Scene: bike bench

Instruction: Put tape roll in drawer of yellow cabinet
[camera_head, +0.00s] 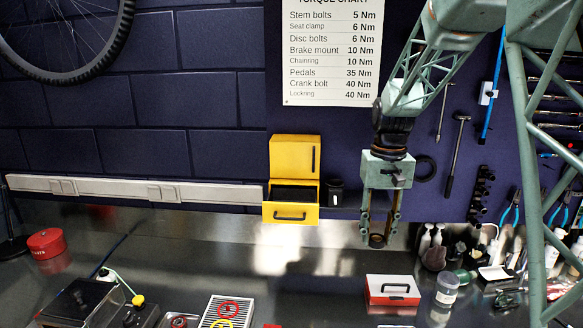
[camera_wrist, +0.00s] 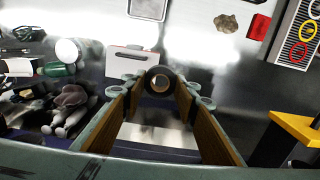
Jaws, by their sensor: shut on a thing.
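The yellow cabinet (camera_head: 295,156) is mounted at the wall behind the bench, with its lower drawer (camera_head: 290,212) pulled open and its inside dark. Part of the yellow cabinet also shows at the right edge in the wrist view (camera_wrist: 296,128). My gripper (camera_head: 379,236) hangs to the right of the cabinet, above the bench, pointing down. It is shut on the tape roll (camera_head: 377,241), a small dark ring between the fingertips. In the wrist view the tape roll (camera_wrist: 159,79) shows as a dark ring with a lighter centre between the fingers.
A red and white box (camera_head: 393,290) lies on the bench below. Bottles and tools crowd the right side. The bench in front of the cabinet (camera_head: 275,262) is clear.

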